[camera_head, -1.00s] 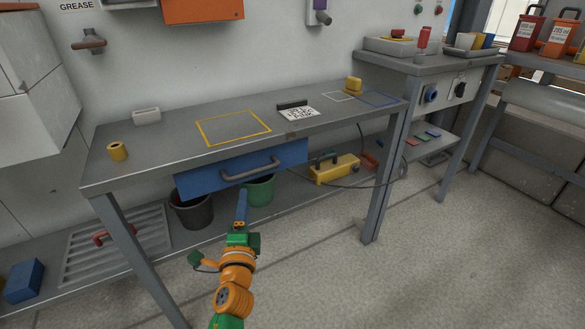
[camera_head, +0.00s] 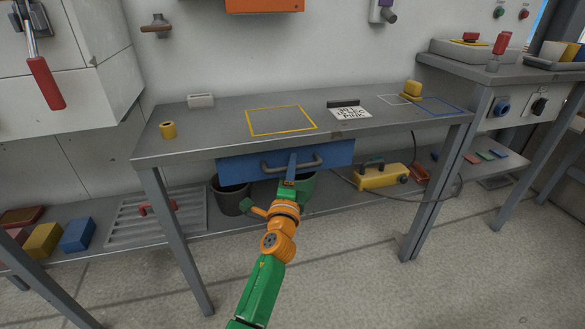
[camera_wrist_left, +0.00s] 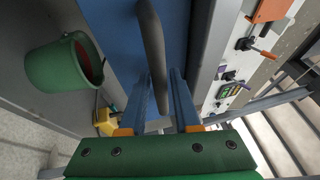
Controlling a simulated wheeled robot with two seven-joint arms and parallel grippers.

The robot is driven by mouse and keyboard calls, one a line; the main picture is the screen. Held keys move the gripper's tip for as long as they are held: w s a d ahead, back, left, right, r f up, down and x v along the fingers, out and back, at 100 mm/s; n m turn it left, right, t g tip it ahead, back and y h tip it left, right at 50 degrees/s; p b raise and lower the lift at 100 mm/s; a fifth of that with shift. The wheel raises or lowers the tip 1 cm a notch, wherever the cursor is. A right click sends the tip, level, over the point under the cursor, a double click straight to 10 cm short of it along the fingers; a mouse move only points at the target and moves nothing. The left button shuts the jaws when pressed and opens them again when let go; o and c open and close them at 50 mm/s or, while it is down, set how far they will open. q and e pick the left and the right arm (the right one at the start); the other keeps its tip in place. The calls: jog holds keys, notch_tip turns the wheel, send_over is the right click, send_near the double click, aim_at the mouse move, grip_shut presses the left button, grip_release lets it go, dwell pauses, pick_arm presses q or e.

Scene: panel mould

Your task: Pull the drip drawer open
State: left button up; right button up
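The blue drip drawer (camera_head: 240,168) sits under the grey workbench, its front appearing flush with the bench. A grey bar handle (camera_head: 275,168) runs across its front. My left gripper (camera_head: 292,160) is at the handle, near its middle in the head view. In the left wrist view the two blue fingers of the gripper (camera_wrist_left: 161,85) stand apart, one on either side of the handle (camera_wrist_left: 153,40). I see no clear squeeze on the bar; contact is hard to tell. The drawer's blue front (camera_wrist_left: 115,35) fills the area beyond. My right gripper is not in view.
A green bucket (camera_wrist_left: 65,65) and a dark bucket (camera_head: 231,198) stand below the drawer on the lower shelf. A yellow case (camera_head: 382,178) lies right of them. Floor in front is open.

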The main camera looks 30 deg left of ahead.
pick_arm(q)
grip_shut()
dwell(1.2)
